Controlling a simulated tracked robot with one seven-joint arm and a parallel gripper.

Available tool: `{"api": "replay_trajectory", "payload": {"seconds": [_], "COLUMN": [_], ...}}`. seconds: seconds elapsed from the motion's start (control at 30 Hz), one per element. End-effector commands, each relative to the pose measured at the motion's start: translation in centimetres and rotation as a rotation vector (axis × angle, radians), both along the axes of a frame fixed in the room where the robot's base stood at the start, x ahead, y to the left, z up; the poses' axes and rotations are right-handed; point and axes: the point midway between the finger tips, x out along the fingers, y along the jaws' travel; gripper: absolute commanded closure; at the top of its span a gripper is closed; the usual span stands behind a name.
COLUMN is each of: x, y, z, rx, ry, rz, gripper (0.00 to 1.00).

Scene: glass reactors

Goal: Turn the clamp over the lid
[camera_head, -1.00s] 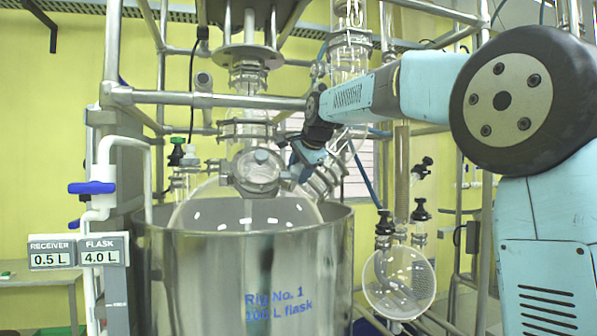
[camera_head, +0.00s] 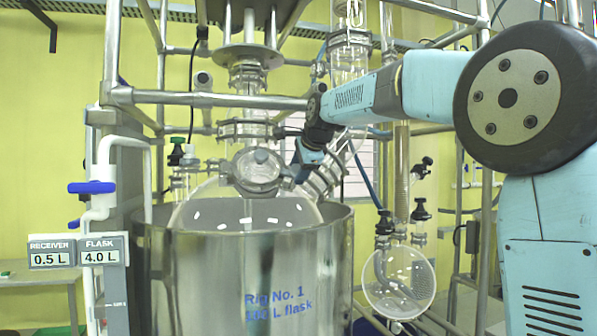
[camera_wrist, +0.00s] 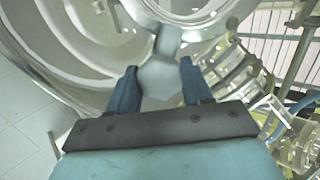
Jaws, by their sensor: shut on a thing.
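The round lid (camera_head: 257,172) closes the side port on the neck of the large glass flask, facing me in the head view. A grey clamp (camera_wrist: 160,76) lies across the round lid in the wrist view. My gripper (camera_wrist: 158,88) has its two blue fingers on either side of the clamp's broad end and is shut on it. In the head view my gripper (camera_head: 300,170) is at the right edge of the lid, with its fingertips partly hidden.
The steel bath (camera_head: 200,275) stands below, around the flask. A horizontal frame bar (camera_head: 215,99) runs above the lid. Ribbed glass necks (camera_head: 325,180) stand close on the right of my gripper. A small receiver flask (camera_head: 400,280) hangs further right.

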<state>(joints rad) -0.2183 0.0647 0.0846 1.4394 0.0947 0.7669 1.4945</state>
Motion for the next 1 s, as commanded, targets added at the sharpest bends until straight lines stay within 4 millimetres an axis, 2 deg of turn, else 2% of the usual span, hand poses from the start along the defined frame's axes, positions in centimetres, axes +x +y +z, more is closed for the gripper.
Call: {"api": "replay_trajectory", "payload": {"seconds": [0.13,0.17,0.4,0.77,1.0], "x": [0.1,0.1,0.0,-0.5,-3.2], "y": [-0.3,-0.3,-0.2,-0.3,-1.4], "z": [-0.2,-0.2,-0.1,0.4,2.9], "rx": [-0.003,-0.003,-0.003,-0.001,0.000], "ry": [0.005,0.005,0.003,0.000,-0.002], "rz": [-0.004,-0.004,-0.001,-0.001,-0.001], "gripper": [0.81,0.49,0.26,0.26,0.26]}}
